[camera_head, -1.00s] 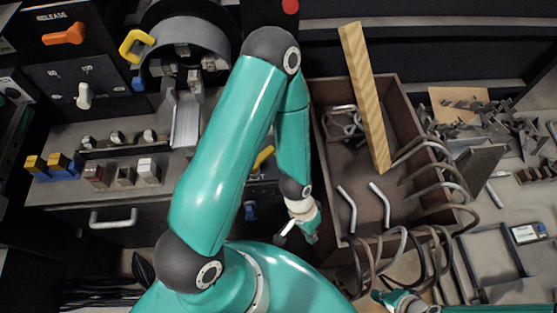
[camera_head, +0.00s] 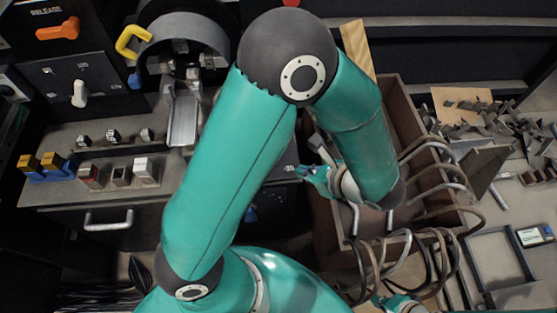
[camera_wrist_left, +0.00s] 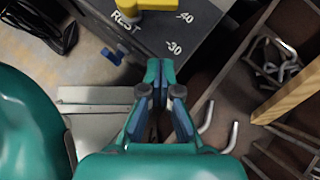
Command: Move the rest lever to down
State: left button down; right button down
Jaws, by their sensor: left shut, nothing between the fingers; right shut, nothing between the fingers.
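In the left wrist view a dark panel carries the word REST (camera_wrist_left: 125,20) and the marks 40 and 30. A yellow handle (camera_wrist_left: 158,4) is cut off by the top edge above that word, and a small blue lever (camera_wrist_left: 113,55) sticks out at the panel's lower left. I cannot tell which one is the rest lever. My left gripper (camera_wrist_left: 160,68) is shut and empty, its tips in front of the panel's lower edge and apart from both. In the head view my left gripper (camera_head: 308,176) points left, and my arm hides that panel. My right gripper (camera_head: 380,300) is shut at the bottom.
A brown bin (camera_head: 394,92) with bent metal rods and a wooden bar (camera_head: 356,45) stands right of my left gripper. Hoses (camera_head: 430,240) hang over its front edge. At left are a panel with an orange RELEASE lever (camera_head: 57,31) and another yellow handle (camera_head: 130,42).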

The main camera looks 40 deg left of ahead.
pick_arm(q)
jog(key=x, duration=0.8)
jog(key=shift+s+a+f, duration=0.15)
jog(key=shift+a+f, duration=0.05)
jog(key=shift+f, duration=0.05)
jog(key=a, duration=0.2)
jog(key=shift+a+r, duration=0.1)
jog(key=shift+a, duration=0.85)
